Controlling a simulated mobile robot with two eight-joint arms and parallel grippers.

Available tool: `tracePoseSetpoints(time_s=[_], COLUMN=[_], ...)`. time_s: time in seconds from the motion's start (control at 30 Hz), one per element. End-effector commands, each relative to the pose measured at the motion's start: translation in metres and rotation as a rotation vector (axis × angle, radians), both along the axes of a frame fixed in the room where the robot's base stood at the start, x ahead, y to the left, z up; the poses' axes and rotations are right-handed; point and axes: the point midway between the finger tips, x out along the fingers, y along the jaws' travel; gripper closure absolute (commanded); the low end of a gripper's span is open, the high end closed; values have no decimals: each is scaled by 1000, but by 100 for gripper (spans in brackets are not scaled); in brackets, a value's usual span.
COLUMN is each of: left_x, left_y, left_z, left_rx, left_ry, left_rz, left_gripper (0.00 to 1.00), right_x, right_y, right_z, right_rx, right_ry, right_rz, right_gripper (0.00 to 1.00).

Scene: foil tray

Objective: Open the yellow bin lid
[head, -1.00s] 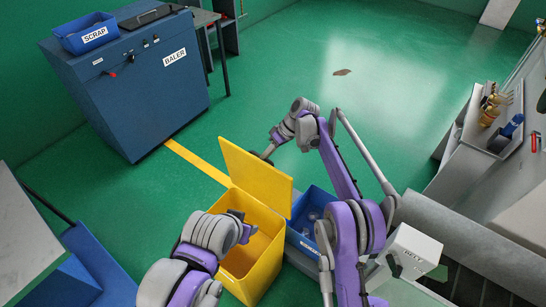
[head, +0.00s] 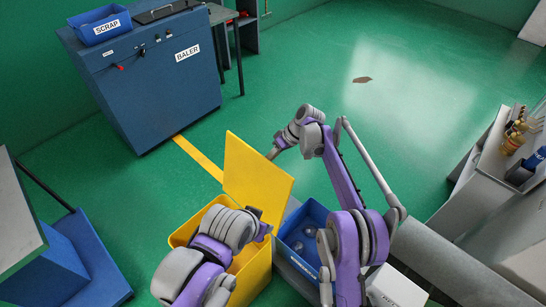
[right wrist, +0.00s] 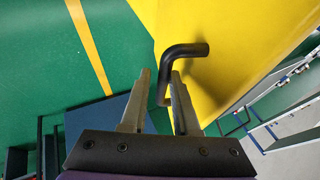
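The yellow bin (head: 258,277) stands on the floor in the lower middle of the head view. Its yellow lid (head: 256,181) is raised and stands steeply at the bin's far side. My right gripper (head: 273,154) is behind the lid. In the right wrist view, the bent black handle (right wrist: 185,51) sticks out from the yellow lid surface (right wrist: 225,60). Its free end lies between the fingers of my right gripper (right wrist: 160,76), with a visible gap, so the fingers look open. My left gripper (head: 264,229) is over the bin opening by the lid's inner side; its fingers are mostly hidden.
A blue bin (head: 309,216) with clear items stands right of the yellow bin. The blue baler (head: 150,85), with a blue scrap tray (head: 99,27) on top, is at the back left. A grey bench (head: 478,185) is at the right. Open green floor (head: 330,110) lies beyond.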

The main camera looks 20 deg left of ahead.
Motion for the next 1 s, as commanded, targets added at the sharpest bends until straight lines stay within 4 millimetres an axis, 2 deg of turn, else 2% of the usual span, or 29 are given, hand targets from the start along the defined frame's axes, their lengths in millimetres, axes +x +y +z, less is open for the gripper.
tracePoseSetpoints(time_s=[0.03,0.57,0.6,0.63,1.0], left_x=[-1,-1,-1,-1,-1], left_y=[0,0,0,0,0], left_z=[-2,-3,-3,-3,-2], left_rx=[0,0,0,0,0], left_ry=[2,2,2,2,2], left_rz=[0,0,0,0,0], left_gripper=[50,50,50,50,50], right_x=[10,9,8,9,9], right_y=[-8,-7,-7,-7,-7], right_z=[-10,-12,-12,-12,-9], right_rx=[-10,-10,-11,-10,-12], right_ry=[-22,-24,-23,-24,-24], right_rz=[-21,-20,-20,-20,-21], right_gripper=[100,100,55,53,53])
